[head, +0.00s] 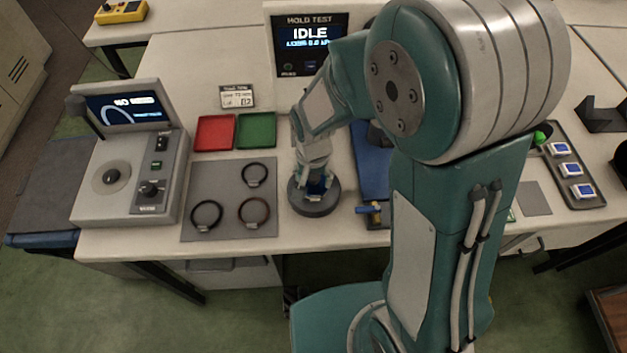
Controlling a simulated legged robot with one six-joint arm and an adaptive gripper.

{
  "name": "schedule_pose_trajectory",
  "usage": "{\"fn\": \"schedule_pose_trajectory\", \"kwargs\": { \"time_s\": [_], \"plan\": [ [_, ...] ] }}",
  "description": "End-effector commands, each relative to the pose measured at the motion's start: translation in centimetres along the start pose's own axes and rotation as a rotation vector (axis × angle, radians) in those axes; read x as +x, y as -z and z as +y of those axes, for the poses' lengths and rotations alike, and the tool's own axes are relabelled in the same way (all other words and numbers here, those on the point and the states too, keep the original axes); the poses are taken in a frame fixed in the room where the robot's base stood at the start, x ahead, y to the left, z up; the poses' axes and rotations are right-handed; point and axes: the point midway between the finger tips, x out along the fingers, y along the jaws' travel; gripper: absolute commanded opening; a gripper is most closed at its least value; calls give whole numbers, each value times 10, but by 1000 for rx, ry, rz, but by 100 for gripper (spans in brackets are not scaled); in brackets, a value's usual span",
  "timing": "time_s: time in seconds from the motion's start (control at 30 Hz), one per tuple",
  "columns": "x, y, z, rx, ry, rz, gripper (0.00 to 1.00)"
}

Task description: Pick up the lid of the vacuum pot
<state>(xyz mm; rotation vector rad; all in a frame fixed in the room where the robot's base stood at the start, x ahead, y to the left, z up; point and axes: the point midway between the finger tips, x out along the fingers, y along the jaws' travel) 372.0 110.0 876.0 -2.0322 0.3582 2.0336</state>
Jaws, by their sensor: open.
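A round dark grey disc (328,207), which looks like the lid of the vacuum pot, sits near the front edge of the white table, just right of the grey mat. I cannot tell whether it lies on the table or tops a low pot. My gripper (317,190) points down over the middle of this disc, with its fingertips at or just above it. The fingers are open, with something blue showing between them. Contact with the disc cannot be made out. My arm hides part of the table behind.
The grey mat (200,175) holds three rings. Behind it are a red tray (215,133) and a green tray (256,131). A console (125,185) stands at left. A blue mat (371,165) lies right of the disc. A display reading IDLE (309,45) stands behind.

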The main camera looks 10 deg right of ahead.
Motion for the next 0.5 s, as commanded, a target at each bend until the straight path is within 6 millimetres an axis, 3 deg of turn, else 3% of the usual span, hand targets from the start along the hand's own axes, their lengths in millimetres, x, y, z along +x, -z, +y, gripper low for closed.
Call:
{"fn": "schedule_pose_trajectory", "kwargs": {
  "time_s": [0.03, 0.2, 0.23, 0.5],
  "plan": [
    [0, 0, 0, 0, 0, 0, 81],
    [0, 0, 0, 0, 0, 0, 5],
    [0, 0, 0, 0, 0, 0, 0],
    [0, 0, 0, 0, -1, 0, 0]
  ]
}}
